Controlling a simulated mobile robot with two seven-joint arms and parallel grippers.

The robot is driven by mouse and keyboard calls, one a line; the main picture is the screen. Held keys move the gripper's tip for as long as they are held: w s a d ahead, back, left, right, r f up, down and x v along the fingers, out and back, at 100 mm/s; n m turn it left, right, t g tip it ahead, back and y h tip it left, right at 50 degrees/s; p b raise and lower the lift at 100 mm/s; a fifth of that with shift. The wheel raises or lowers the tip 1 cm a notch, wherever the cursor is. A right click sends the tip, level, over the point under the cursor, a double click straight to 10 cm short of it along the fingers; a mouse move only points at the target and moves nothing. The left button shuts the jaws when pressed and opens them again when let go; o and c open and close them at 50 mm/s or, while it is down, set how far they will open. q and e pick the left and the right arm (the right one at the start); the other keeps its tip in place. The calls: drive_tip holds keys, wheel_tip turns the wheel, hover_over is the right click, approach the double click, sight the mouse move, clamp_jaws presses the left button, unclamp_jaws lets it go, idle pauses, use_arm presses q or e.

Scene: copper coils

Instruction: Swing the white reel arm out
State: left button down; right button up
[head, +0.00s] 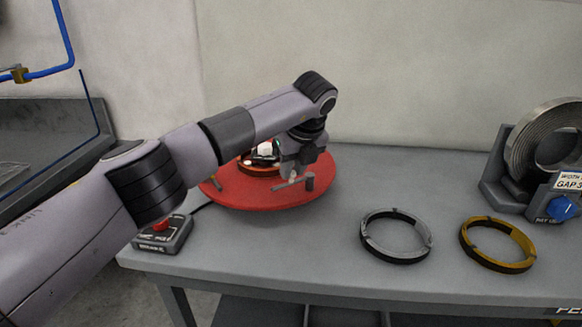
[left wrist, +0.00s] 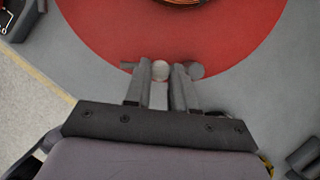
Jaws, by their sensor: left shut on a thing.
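A round red disc (head: 225,193) lies on the grey bench, with a copper coil (head: 258,168) and a white part (head: 265,150) near its middle. My left gripper (head: 292,178) points down over the disc's near right part. In the left wrist view its fingers (left wrist: 160,72) are shut on a pale round knob (left wrist: 160,69), which I take to be on the white reel arm. A thin grey bar (head: 277,187) crosses there, with a short grey cylinder (head: 310,182) at its right end. My arm hides part of the disc and of the reel arm. My right gripper is not in view.
A silver ring (head: 366,239) and a brass ring (head: 468,247) lie on the bench to the right. A grey stand with a wound coil (head: 520,150) is at the far right. A box with a red button (head: 161,224) sits near the left edge.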

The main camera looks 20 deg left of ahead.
use_arm(q)
drive_tip(key=shift+s+d+r+n+g, duration=0.15)
drive_tip(key=shift+d+n, duration=0.1)
drive_tip(key=shift+n, duration=0.25)
drive_tip(key=shift+s+d+n+g, duration=0.1)
drive_tip(key=shift+d+n+g, duration=0.1)
drive_tip(key=shift+n, duration=0.3)
drive_tip(key=shift+y, duration=0.3)
drive_tip(key=c, duration=0.9)
unclamp_jaws()
drive_tip(key=shift+c, duration=0.2)
drive_tip(key=v, duration=0.7)
drive_tip(key=shift+b, duration=0.35)
